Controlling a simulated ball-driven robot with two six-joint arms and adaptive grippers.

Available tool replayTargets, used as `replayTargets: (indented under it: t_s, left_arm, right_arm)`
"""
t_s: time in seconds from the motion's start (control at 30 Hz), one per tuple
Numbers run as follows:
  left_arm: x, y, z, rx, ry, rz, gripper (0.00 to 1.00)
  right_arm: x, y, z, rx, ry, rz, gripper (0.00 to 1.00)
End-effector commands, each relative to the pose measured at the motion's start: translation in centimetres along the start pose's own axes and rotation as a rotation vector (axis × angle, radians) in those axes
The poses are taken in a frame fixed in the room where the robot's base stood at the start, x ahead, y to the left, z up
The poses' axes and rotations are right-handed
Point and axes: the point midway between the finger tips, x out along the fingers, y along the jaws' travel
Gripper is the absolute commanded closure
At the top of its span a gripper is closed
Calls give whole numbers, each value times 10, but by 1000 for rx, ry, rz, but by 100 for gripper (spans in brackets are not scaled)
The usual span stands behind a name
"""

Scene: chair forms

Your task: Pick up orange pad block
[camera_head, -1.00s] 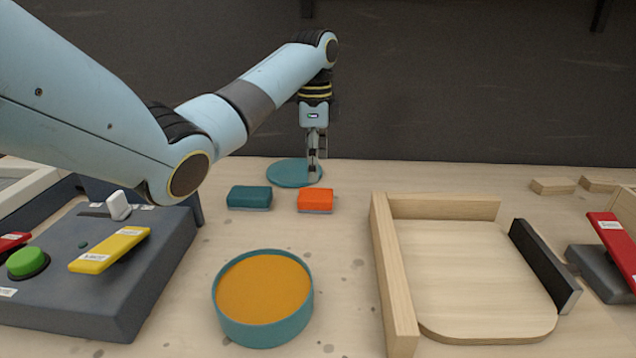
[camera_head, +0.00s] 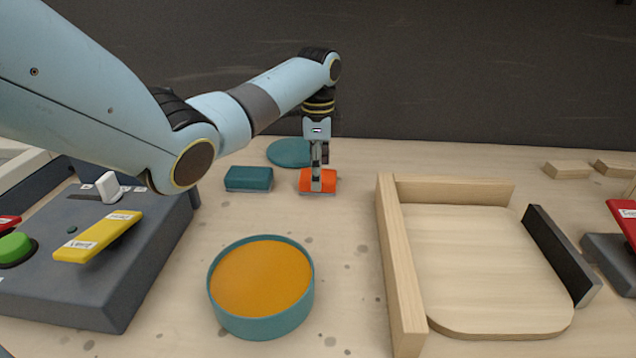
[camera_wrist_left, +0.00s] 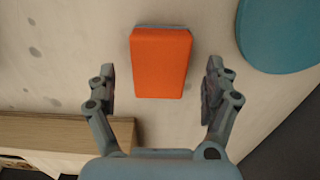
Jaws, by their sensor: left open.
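The orange pad block (camera_head: 331,182) lies on the table, right of a teal block. My left gripper (camera_head: 317,187) is over it in the head view and hides part of it. In the left wrist view the orange pad block (camera_wrist_left: 161,62) lies ahead of and between the two open fingers of my left gripper (camera_wrist_left: 160,90). Clear gaps show between the block and both fingers. Whether the fingertips are down at the block's height is hard to tell. My right gripper is in neither view.
A teal block (camera_head: 248,178) lies just left, and a teal disc (camera_head: 289,152) lies behind. A round teal dish with orange filling (camera_head: 262,284) stands in front. A wooden frame (camera_head: 400,270) is at right. A grey box with a yellow lever (camera_head: 97,237) is at left.

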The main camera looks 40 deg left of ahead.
Motion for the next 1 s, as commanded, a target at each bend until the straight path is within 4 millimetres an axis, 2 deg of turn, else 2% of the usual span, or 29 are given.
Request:
replayTargets:
  t_s: [0.03,0.13,0.4,0.87,1.0]
  left_arm:
    - [9,1,0,0,-1,3,15]
    - [19,1,0,1,0,2,15]
    - [21,0,0,1,0,0,17]
    - [21,0,0,1,0,0,77]
    - [21,0,0,1,0,-1,79]
  right_arm:
    - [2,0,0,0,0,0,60]
    - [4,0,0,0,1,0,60]
    - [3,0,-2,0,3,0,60]
    - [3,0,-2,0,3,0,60]
    - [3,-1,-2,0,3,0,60]
